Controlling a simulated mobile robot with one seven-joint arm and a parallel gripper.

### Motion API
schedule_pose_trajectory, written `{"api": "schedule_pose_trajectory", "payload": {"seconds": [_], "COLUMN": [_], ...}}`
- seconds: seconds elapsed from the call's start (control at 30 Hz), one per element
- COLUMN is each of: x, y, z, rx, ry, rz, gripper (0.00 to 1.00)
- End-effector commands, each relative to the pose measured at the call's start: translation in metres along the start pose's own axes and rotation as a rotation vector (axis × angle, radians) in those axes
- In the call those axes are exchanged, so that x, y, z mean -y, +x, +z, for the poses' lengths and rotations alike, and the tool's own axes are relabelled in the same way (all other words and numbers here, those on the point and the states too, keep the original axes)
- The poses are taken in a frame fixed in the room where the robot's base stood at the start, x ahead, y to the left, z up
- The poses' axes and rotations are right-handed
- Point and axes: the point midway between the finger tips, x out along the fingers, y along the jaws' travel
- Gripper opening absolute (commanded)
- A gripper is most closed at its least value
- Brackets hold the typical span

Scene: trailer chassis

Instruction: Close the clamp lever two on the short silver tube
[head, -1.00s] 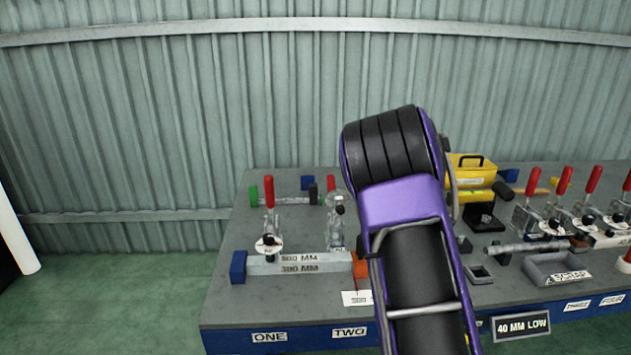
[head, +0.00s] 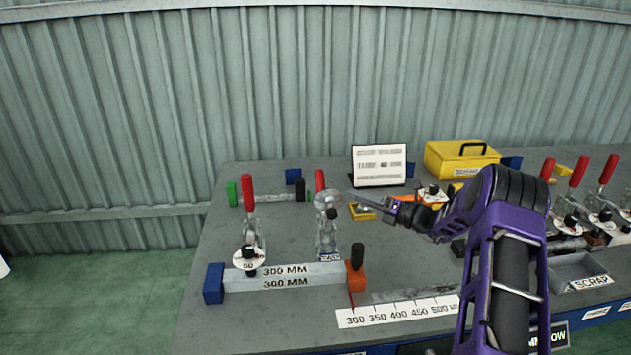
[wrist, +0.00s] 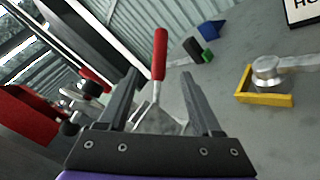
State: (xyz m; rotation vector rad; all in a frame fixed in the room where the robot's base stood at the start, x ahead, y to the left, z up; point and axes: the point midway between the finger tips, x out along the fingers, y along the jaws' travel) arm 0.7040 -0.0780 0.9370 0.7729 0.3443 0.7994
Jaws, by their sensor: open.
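The short silver tube (head: 318,278), marked 300 MM, lies between a blue block (head: 213,285) and an orange block (head: 356,277) at the front left of the bench. Clamp two stands behind its right part; its red lever (head: 320,181) points up and its black tip (head: 331,214) is raised clear of the tube. Clamp one's red lever (head: 248,191) is also upright. My gripper (head: 356,201) is open and empty, right of clamp two, pointing left. In the wrist view, clamp two's lever (wrist: 160,54) stands upright beyond the open fingers (wrist: 158,88), seemingly not touched.
A yellow bracket (wrist: 267,98) with a silver part lies right of the fingers in the wrist view. A white board (head: 379,166) and yellow case (head: 460,160) stand behind my arm. More red-lever clamps (head: 578,172) and a scrap tray (head: 575,272) are at right.

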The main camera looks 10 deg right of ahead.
Motion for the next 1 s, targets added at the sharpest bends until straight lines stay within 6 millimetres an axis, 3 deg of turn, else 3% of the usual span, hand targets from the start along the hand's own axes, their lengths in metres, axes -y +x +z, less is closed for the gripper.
{"api": "schedule_pose_trajectory", "payload": {"seconds": [0.6,0.8,1.0], "x": [0.001,0.001,0.000], "y": [0.129,0.154,0.163], "z": [-0.002,-0.002,-0.001], "rx": [-0.005,-0.004,-0.003], "ry": [-0.006,-0.005,-0.004], "rz": [0.000,-0.002,-0.002], "gripper": [0.66,0.66,0.66]}}
